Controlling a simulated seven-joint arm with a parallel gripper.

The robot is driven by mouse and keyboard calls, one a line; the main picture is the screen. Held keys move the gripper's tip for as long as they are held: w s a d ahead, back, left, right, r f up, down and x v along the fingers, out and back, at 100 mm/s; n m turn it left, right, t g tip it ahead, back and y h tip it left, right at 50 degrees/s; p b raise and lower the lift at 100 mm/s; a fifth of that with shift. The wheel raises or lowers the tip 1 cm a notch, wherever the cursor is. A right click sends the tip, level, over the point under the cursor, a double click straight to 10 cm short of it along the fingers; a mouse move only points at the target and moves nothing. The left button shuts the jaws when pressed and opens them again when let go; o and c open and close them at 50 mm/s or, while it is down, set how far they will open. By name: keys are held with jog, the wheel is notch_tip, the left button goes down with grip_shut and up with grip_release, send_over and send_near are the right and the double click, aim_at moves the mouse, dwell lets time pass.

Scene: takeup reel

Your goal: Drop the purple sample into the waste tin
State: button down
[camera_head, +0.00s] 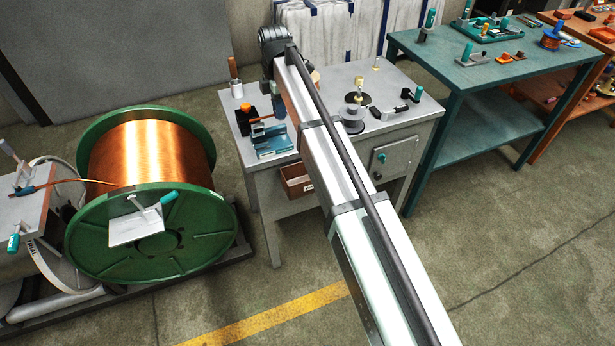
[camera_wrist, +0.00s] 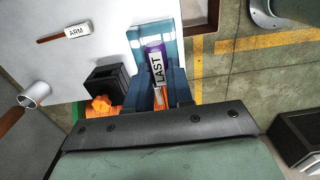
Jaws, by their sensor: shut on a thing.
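The purple sample (camera_wrist: 154,62) shows in the wrist view with a white label reading LAST and copper-coloured strands at its lower end. My gripper (camera_wrist: 163,82) is shut on it, with dark fingers on either side. The sample lies over a blue metal fixture (camera_wrist: 136,40); whether it touches it I cannot tell. The fixture also shows on the grey bench in the head view (camera_head: 272,141). No tin is readably marked as waste; a small metal cup (camera_head: 237,89) with a brown handle stands at the bench's back left, also in the wrist view (camera_wrist: 36,94).
A black block (camera_wrist: 105,84) with an orange part (camera_wrist: 101,106) sits left of the fixture. A brown box (camera_head: 295,181) is below the bench top. A large copper reel (camera_head: 150,152) stands left.

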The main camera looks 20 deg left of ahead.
dwell(0.4)
jog(key=s+d+f, duration=0.2)
jog(key=d+f, duration=0.4)
jog(key=d, duration=0.6)
jog(key=shift+s+f, duration=0.15)
jog(key=shift+f, duration=2.7)
jog(key=c, duration=0.9)
grip_release()
jog(key=shift+r, duration=0.15)
notch_tip(320, 180, up, 14)
jog(key=shift+f, duration=0.2)
